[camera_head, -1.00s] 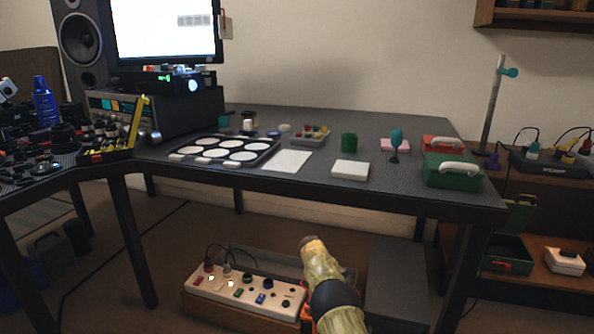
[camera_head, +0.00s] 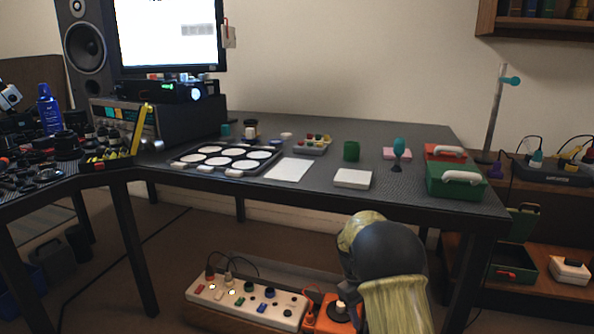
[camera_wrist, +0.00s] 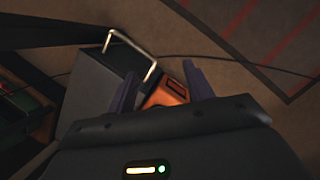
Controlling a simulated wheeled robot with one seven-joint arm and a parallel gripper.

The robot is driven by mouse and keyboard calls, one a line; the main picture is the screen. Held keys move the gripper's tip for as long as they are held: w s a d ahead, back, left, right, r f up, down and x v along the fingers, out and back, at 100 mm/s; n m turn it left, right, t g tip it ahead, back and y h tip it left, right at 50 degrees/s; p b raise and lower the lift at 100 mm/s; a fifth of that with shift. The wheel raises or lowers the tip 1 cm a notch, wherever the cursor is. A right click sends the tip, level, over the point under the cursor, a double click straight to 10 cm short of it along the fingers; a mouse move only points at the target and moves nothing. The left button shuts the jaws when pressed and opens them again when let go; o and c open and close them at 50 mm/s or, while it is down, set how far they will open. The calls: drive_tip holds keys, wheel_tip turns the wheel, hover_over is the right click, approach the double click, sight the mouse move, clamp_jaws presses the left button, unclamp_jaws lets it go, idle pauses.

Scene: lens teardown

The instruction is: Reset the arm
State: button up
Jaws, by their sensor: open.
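My gripper (camera_wrist: 162,88) shows in the wrist view with its two dark fingers apart and nothing between them. Beyond the fingers are an orange box (camera_wrist: 168,93) and a dark grey case with a metal handle (camera_wrist: 95,95), near the floor. In the head view only my yellowish arm with a dark joint shows, in front of the table at the lower right. My gripper itself is out of sight there.
Below are a power strip (camera_head: 245,301) and an orange box (camera_head: 335,313).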

drive_tip(key=s+a+r+m+t+y, duration=0.1)
drive_tip(key=s+r+m+t, duration=0.2)
drive_tip(key=s, duration=0.9)
drive_tip(key=s+a+r+m+t+y, duration=0.1)
drive_tip(key=s+r+m+t+y, duration=0.15)
drive_tip(key=s, duration=0.85)
wheel_tip(320, 180, up, 57)
drive_tip(key=p, duration=5.6)
drive_tip(key=shift+f+h+p, duration=0.15)
drive_tip(key=shift+h+p, duration=0.25)
drive_tip(key=shift+h, duration=0.05)
drive_tip(key=shift+a+f+g, duration=0.1)
drive_tip(key=shift+g, duration=0.15)
